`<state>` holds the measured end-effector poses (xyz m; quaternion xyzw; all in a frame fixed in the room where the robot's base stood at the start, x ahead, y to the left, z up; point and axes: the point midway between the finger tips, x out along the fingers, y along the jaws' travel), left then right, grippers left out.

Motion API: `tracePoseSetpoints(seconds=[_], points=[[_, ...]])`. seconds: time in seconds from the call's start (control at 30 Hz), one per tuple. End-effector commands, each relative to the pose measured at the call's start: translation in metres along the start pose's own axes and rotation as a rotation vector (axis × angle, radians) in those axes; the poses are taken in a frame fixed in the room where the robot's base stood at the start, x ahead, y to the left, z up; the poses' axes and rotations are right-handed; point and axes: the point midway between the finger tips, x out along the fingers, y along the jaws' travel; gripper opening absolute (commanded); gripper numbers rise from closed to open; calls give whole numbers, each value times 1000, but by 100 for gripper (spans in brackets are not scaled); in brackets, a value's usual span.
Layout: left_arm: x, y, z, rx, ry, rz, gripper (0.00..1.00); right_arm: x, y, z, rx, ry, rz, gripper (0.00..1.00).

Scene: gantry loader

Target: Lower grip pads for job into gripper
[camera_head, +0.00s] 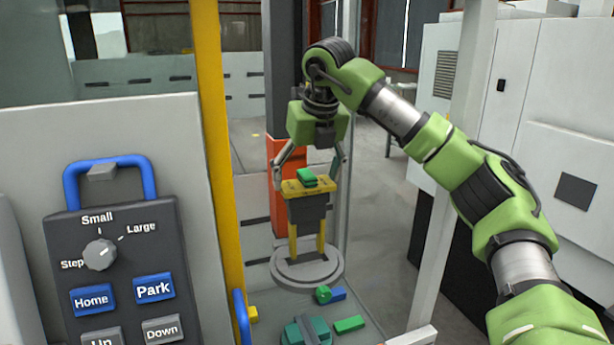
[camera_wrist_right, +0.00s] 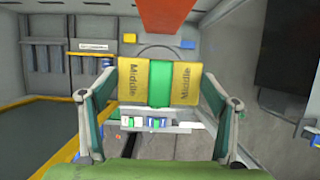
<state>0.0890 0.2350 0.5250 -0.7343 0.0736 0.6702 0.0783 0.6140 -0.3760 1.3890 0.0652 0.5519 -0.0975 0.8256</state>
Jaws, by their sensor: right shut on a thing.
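My right gripper (camera_head: 306,178) points down, its two fingers on either side of a pair of yellow grip pads (camera_head: 292,187) with a green piece (camera_head: 307,177) across the middle. In the right wrist view the gripper (camera_wrist_right: 158,82) is shut on the yellow pads (camera_wrist_right: 186,84), each marked "Middle", with the green piece (camera_wrist_right: 160,84) between them. Below the pads in the head view is a dark grey block (camera_head: 307,211) with yellow legs (camera_head: 321,238), above a round grey disc (camera_head: 307,272). I cannot tell whether pads and block touch. My left gripper is not in view.
A control pendant (camera_head: 120,260) with a knob and blue Home and Park buttons is at the lower left. A yellow post (camera_head: 212,130) and a pale post (camera_head: 455,170) flank the opening. Green and blue pieces (camera_head: 349,324) lie low in front.

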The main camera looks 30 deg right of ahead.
Motion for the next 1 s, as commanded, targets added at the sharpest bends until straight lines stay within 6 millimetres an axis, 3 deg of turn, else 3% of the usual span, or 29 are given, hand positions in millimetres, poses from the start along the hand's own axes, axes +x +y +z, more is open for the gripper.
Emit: tracePoseSetpoints(seconds=[1.0], points=[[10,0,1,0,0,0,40,13,0,-6,1,-1,-1,33]])
